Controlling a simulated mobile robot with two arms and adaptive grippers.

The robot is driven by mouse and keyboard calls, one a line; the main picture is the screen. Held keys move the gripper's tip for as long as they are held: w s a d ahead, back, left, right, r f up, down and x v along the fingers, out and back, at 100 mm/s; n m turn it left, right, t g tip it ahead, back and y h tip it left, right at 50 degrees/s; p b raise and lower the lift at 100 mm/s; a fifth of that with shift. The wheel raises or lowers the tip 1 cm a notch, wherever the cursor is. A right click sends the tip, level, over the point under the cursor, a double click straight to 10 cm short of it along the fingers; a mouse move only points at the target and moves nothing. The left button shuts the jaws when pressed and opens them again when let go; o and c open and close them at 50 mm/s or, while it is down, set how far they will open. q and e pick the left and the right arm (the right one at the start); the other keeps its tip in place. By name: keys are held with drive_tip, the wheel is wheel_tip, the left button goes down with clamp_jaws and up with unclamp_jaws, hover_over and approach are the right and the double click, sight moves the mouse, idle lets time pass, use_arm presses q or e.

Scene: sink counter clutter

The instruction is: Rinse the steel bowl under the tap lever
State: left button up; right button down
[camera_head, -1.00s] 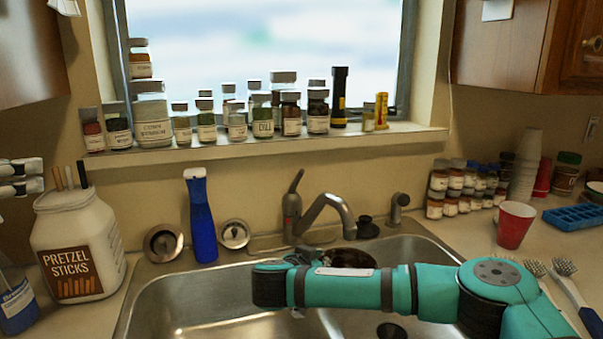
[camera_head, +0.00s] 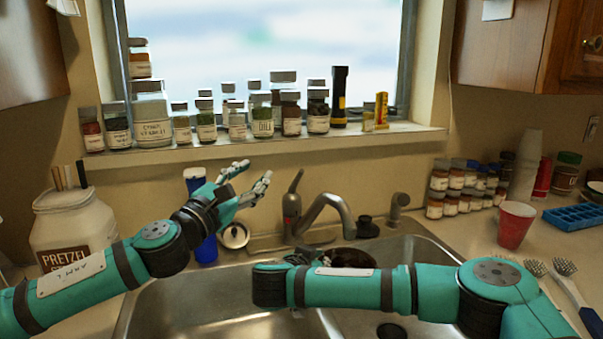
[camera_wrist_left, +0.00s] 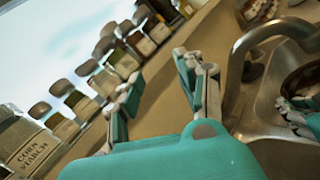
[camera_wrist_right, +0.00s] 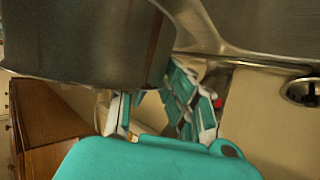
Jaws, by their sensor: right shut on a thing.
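The steel bowl (camera_head: 352,258) shows a dark brown inside in the head view, partly hidden behind my right arm, below the tap spout (camera_head: 330,206). It fills the upper left of the right wrist view (camera_wrist_right: 75,45). My right gripper (camera_head: 303,256) is shut on the bowl's edge; its fingers are mostly hidden in the head view. The tap lever (camera_head: 294,188) stands upright above the tap body behind the sink. My left gripper (camera_head: 256,172) is open and empty, left of the lever and apart from it. Its spread fingers also show in the left wrist view (camera_wrist_left: 160,80).
A blue spray bottle (camera_head: 196,180) stands behind my left arm. The pretzel jar (camera_head: 75,225) is at the left. Several jars (camera_head: 262,118) line the windowsill above the tap. A red cup (camera_head: 515,226) stands at the right. The sink's left basin (camera_head: 215,290) looks empty.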

sight(300, 173)
use_arm(q)
drive_tip(key=w+d+f+g+y, duration=0.1)
drive_tip(key=d+f+y, duration=0.25)
drive_tip(key=d, duration=0.25)
drive_tip(key=shift+h, duration=0.35)
drive_tip(key=x, duration=1.1)
drive_tip(key=shift+w+a, duration=0.1)
drive_tip(key=shift+w, duration=0.3)
drive_tip(key=shift+c, duration=0.3)
clamp_jaws()
drive_tip(key=shift+n, duration=0.3)
